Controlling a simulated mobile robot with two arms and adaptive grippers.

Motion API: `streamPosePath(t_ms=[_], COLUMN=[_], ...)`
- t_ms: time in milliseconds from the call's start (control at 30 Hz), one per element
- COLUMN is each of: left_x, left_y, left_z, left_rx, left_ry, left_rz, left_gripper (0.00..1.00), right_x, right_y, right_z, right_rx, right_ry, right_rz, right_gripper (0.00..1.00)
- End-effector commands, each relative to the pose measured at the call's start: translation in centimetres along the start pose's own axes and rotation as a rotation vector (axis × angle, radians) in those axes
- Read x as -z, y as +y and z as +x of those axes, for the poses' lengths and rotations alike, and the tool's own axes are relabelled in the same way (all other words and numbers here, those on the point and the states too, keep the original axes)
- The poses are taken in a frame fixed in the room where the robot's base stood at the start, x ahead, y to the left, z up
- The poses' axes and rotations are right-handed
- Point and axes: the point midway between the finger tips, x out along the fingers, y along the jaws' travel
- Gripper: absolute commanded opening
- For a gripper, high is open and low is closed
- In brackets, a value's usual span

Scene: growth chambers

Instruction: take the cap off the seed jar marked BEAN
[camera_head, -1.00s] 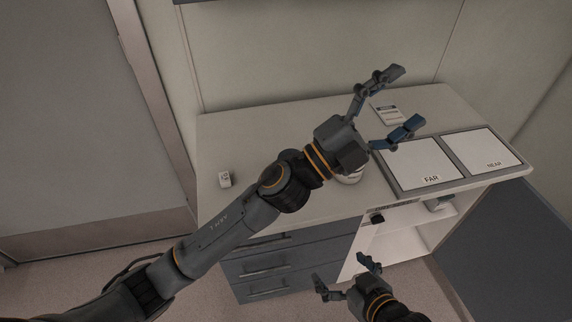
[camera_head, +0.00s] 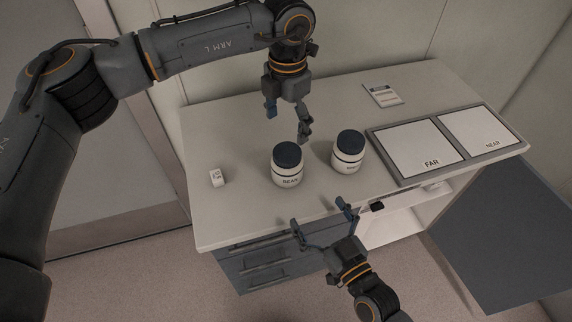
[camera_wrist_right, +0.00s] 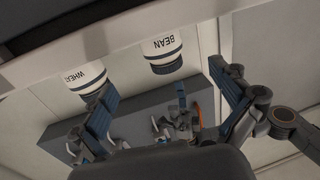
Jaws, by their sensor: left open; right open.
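The BEAN jar (camera_head: 287,178) stands upright on the counter, white with a dark cap (camera_head: 287,155) on it. A second jar (camera_head: 347,163) with a dark cap stands to its right; its label reads WHEAT in the right wrist view (camera_wrist_right: 85,77). The BEAN jar also shows in that view (camera_wrist_right: 163,55). My left gripper (camera_head: 287,123) is open and empty, pointing down just behind the BEAN jar in the head picture. My right gripper (camera_head: 319,213) is open and empty at the counter's front edge, below the two jars in the picture, apart from both.
The counter (camera_head: 222,220) has a small white tag (camera_head: 217,177) at left and a card (camera_head: 383,95) at the back. A grey-framed tray (camera_head: 405,183) with pads marked FAR and NEAR lies at right. Below are drawers (camera_head: 265,265) and an open cabinet door (camera_head: 510,230).

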Motion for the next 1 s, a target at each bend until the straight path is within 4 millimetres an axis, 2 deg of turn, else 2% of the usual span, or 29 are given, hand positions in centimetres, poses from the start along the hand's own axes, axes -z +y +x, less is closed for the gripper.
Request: streamPosePath(t_ms=[400, 600, 800, 1000], left_x=[0.0, -0.1, -0.1, -0.1], left_y=[-0.1, -0.2, -0.2, -0.2], left_z=[0.0, 0.0, 0.0, 0.0], left_rx=[0.005, 0.006, 0.006, 0.006], left_ry=[-0.002, -0.003, -0.003, -0.003], left_rz=[0.002, 0.003, 0.003, 0.003], left_gripper=[0.81, 0.81, 0.81, 0.81], right_x=[0.2, 0.1, 0.1, 0.0], right_y=[0.0, 0.0, -0.1, -0.1], right_z=[8.0, 11.1, 12.6, 12.8], right_rx=[0.001, 0.001, 0.002, 0.002], right_ry=[0.003, 0.001, 0.000, -0.001], right_rz=[0.002, 0.001, 0.002, 0.001], right_gripper=[0.99, 0.99, 0.99, 0.99])
